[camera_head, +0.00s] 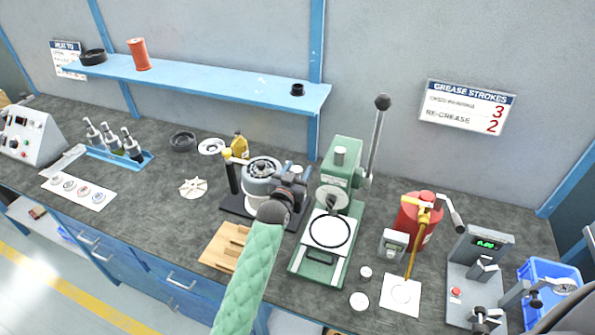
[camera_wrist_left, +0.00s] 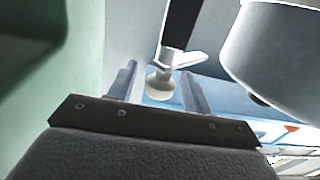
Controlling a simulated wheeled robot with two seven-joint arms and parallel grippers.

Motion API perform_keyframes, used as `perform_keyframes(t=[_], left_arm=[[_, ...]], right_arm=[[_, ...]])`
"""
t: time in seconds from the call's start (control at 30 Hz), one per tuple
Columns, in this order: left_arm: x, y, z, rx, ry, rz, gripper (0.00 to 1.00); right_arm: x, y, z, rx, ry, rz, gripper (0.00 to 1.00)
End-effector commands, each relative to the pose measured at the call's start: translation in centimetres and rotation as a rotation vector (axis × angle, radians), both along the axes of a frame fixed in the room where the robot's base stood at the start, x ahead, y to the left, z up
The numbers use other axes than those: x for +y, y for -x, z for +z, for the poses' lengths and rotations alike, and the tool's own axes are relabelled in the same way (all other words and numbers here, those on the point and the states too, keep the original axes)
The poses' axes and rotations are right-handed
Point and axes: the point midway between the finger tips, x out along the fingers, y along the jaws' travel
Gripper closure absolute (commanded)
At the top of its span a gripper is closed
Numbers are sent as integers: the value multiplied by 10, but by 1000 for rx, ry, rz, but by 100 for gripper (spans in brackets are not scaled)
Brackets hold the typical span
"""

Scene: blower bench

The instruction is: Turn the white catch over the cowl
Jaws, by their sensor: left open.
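The cowl (camera_head: 262,168) is a pale grey, round housing with a dark ringed top, standing on a black base (camera_head: 236,208). My left gripper (camera_head: 291,180) is at its right side, partly hiding it, between it and the green press. In the left wrist view the cowl (camera_wrist_left: 275,60) curves in at the right. There the white catch (camera_wrist_left: 183,60) shows as a pale lever by a dark post, with a rounded pale knob (camera_wrist_left: 160,86) below it, between my open fingers (camera_wrist_left: 157,90). I cannot tell whether the fingers touch it.
A green press (camera_head: 338,185) with a tall lever stands close on the right. A wooden block (camera_head: 222,245) lies in front of the cowl, and a white finned wheel (camera_head: 193,187) lies left. A red grease canister (camera_head: 420,215) stands farther right. A blue shelf (camera_head: 215,85) hangs behind.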

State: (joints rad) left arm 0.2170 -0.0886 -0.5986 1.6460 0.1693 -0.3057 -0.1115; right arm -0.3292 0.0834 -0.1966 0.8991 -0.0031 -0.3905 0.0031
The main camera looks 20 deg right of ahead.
Motion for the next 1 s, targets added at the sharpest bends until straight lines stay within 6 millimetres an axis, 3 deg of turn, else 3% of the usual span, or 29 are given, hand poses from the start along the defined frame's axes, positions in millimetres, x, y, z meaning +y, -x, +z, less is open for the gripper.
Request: perform_keyframes(t=[0.2, 0.3, 0.47, 0.7, 1.0], left_arm=[[8, 11, -3, 0, 0, 0, 50], [18, 23, -5, -1, -1, 0, 50], [33, 44, -5, 0, 0, 0, 50], [45, 59, -2, 1, 1, 0, 50], [47, 62, -1, 1, 0, 0, 50]], right_arm=[[-17, -2, -7, 6, 16, 2, 47], [0, -31, 3, -22, 2, 1, 47], [5, -53, 10, -37, -1, 0, 47], [13, -62, 23, -26, -5, -4, 47], [14, -63, 26, -23, -6, -6, 47]])
